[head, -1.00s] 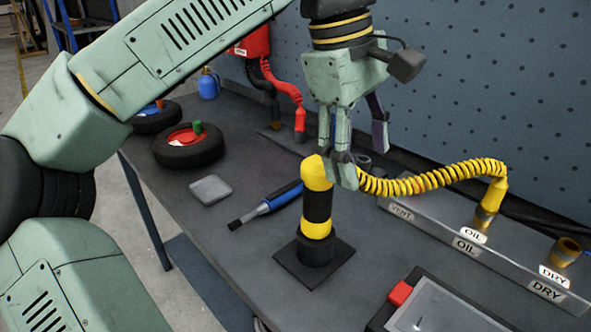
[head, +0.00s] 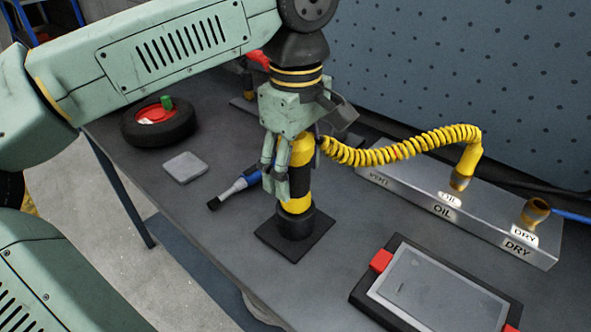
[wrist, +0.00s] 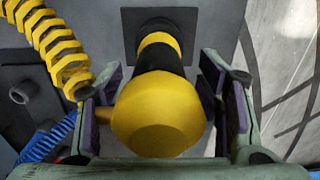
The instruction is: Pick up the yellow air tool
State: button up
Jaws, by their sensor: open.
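The yellow air tool (head: 299,203), with a black middle band, stands upright in a black holder on a square base plate (head: 292,243) on the bench. Its rounded yellow top (wrist: 158,116) fills the middle of the wrist view. My gripper (head: 279,184) points down over it and is open, with one finger on each side of the tool in the wrist view (wrist: 160,112). Gaps show between the purple finger pads and the yellow body. A coiled yellow hose (head: 400,147) runs from the tool's top to the OIL fitting (head: 461,178).
The grey block (head: 440,207) labelled VENT, OIL and DRY lies to the right. A framed tablet (head: 440,287) lies at the front right. A grey pad (head: 185,167) and a wheel (head: 158,127) are further left.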

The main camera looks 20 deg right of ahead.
jog(key=shift+f, duration=0.9)
jog(key=shift+c, duration=0.2)
jog(key=shift+w, duration=0.1)
grip_shut()
jog(key=shift+r, duration=0.15)
